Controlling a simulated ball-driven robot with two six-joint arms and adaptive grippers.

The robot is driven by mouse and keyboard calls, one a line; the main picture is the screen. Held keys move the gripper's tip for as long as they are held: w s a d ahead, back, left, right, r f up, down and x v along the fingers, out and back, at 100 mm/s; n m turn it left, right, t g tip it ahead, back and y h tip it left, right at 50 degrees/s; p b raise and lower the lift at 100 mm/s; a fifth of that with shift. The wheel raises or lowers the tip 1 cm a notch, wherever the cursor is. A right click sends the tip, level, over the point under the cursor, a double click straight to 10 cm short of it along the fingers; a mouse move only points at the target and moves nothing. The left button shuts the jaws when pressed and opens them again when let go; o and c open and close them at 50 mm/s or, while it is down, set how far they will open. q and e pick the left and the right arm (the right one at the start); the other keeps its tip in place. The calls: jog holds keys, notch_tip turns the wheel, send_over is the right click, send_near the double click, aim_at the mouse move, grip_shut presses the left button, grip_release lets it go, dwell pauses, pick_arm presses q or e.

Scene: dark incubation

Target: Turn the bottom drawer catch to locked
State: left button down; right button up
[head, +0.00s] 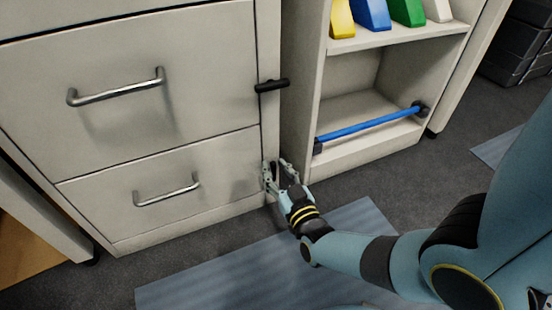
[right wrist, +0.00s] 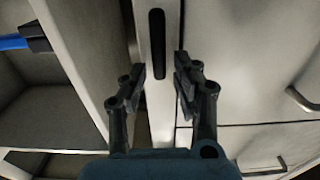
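The bottom drawer catch (right wrist: 157,43) is a black bar on the narrow cabinet strip beside the bottom drawer (head: 163,187). In the right wrist view it runs lengthwise along the strip. In the head view the gripper mostly hides it. My right gripper (head: 278,173) is open in front of the strip. In the wrist view its fingertips (right wrist: 159,78) lie on either side of the catch's near end in the picture, with gaps on both sides; contact is not visible. My left gripper is not in view.
A second black catch (head: 271,85) lies crosswise beside the upper drawer (head: 120,110). Metal drawer handles (head: 165,190) project from the fronts. On the right stands an open shelf (head: 400,42) with a blue bar (head: 370,124). A blue-grey mat (head: 230,275) lies on the floor.

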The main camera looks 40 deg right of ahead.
grip_shut()
jog(key=shift+d+m, duration=0.1)
jog(key=shift+m, duration=0.2)
jog(key=shift+s+d+f+m, duration=0.1)
jog(key=shift+d+f+m, duration=0.35)
jog(key=shift+m, duration=2.5)
jog(key=shift+s+d+f+m, duration=0.1)
jog(key=shift+d+f+m, duration=0.35)
jog(key=shift+m, duration=2.45)
jog(key=shift+s+d+f+m, duration=0.1)
jog(key=shift+d+f+m, duration=0.3)
jog(key=shift+m, duration=2.55)
jog(key=shift+o, duration=1.2)
grip_release()
jog(key=shift+r, duration=0.1)
